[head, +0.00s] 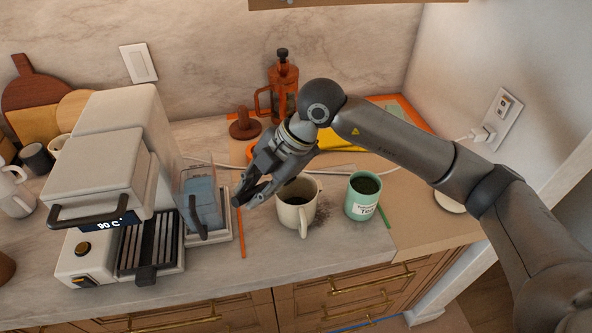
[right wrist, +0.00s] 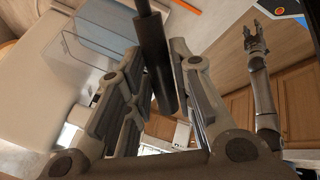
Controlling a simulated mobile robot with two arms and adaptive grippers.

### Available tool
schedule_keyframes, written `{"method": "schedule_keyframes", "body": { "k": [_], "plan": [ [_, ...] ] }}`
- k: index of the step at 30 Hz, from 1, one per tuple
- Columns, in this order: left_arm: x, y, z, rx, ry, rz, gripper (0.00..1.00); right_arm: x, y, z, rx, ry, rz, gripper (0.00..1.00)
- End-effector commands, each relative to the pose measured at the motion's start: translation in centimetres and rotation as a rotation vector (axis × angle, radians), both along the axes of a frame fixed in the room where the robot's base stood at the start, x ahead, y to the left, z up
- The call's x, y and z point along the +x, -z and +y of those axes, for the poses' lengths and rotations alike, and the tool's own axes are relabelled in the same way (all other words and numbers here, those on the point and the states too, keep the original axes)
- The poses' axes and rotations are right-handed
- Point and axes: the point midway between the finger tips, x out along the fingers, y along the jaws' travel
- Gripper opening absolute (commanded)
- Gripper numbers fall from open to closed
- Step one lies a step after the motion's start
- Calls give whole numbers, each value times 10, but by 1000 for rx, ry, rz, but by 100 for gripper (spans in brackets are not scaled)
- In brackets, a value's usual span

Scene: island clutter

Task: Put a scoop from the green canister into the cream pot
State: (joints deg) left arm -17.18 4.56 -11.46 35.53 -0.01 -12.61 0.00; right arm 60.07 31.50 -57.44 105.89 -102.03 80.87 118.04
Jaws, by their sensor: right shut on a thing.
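The cream pot (head: 297,212), a mug-like vessel with its handle towards me, stands upright on the counter with dark contents inside. The green canister (head: 362,205), labelled "Tea", stands open just right of it, with dark contents. My right gripper (head: 249,190) is above and left of the pot. It is shut on the dark handle of the scoop (right wrist: 156,62), seen between its fingers in the right wrist view. The scoop's bowl is not clearly visible. My left gripper (right wrist: 254,30) shows small in the right wrist view, with its fingers apart.
A coffee machine (head: 108,170) with a clear water tank (head: 201,198) stands close left of my right gripper. An orange French press (head: 284,85) stands behind. Dark grains (head: 321,217) lie between pot and canister. A white cable crosses the counter behind.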

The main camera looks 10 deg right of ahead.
Motion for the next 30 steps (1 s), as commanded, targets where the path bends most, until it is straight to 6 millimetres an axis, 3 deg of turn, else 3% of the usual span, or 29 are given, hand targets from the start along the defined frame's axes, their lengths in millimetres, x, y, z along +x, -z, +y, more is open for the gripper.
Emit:
{"method": "schedule_keyframes", "body": {
  "k": [8,14,30],
  "plan": [
    [0,-5,0,0,0,0,40,0,0,2,-29,-1,5,0],
    [0,-26,0,0,0,0,40,1,12,9,-252,-3,38,0],
    [0,-27,1,1,0,0,40,2,30,12,-439,-2,67,0]
  ]
}}
